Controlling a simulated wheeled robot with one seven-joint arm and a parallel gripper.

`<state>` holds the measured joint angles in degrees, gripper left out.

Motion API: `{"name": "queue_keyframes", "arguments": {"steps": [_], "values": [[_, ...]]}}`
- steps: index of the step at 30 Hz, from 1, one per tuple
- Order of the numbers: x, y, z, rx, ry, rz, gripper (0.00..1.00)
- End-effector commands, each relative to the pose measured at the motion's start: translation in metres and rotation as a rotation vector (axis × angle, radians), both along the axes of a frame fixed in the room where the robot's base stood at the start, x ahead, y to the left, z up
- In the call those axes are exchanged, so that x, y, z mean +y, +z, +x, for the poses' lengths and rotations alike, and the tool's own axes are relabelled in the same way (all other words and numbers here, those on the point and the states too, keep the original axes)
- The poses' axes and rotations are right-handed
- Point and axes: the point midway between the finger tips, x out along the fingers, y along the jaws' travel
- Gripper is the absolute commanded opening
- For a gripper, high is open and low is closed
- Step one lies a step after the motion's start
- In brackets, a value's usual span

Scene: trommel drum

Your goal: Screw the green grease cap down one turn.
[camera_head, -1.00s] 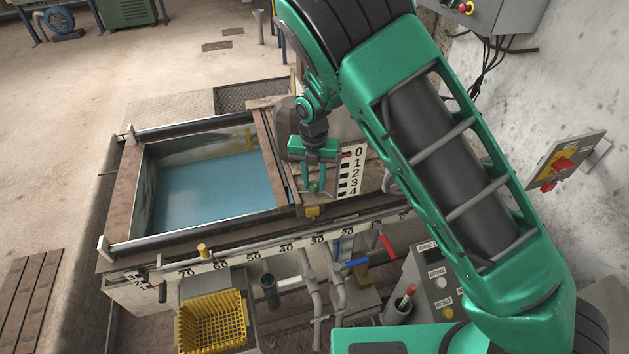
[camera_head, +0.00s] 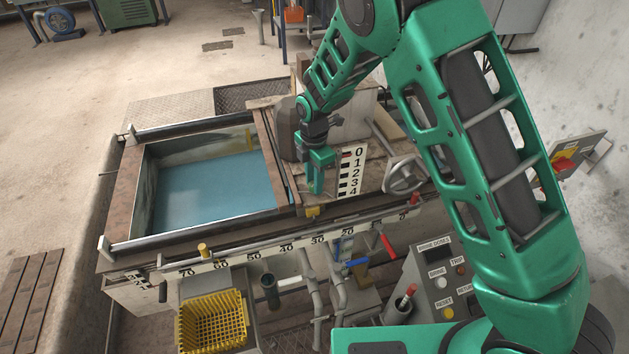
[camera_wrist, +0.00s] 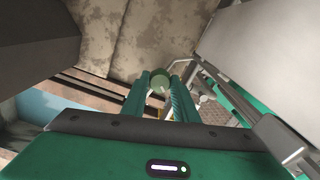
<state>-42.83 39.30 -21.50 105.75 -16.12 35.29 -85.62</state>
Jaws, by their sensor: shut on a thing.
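The green grease cap (camera_wrist: 160,81) shows in the wrist view as a round green top between my fingertips. My gripper (camera_wrist: 162,84) is shut on it, with one finger on each side. In the head view my gripper (camera_head: 316,190) points down at the near end of the boards beside the tank, just left of the scale marked 0 to 4. There the fingers hide the cap, and its thread and seat cannot be seen.
The tank (camera_head: 270,160) of blue liquid lies left of my gripper. A white scale board (camera_head: 350,172) and a grey handwheel (camera_head: 404,175) stand close on the right. Red (camera_head: 388,246) and blue (camera_head: 357,262) handles, a yellow basket (camera_head: 212,322) and a button panel (camera_head: 437,280) are nearer.

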Motion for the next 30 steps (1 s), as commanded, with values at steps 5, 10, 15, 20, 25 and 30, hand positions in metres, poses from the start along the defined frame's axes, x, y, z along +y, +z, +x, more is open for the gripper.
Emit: {"name": "queue_keyframes", "arguments": {"steps": [5,10,15,20,25,30], "values": [[0.0018,0.0011,0.0017,-0.004,-0.166,0.005,0.04],[0.0017,0.0012,0.0022,-0.005,-0.328,0.005,0.04],[0.0023,0.0012,0.0024,-0.005,-0.489,0.006,0.04],[0.0021,0.0013,0.0028,-0.005,-0.641,0.007,0.04],[0.0024,0.0014,0.0031,-0.005,-0.803,0.008,0.04],[0.0023,0.0016,0.0036,-0.005,-0.964,0.008,0.04]]}}
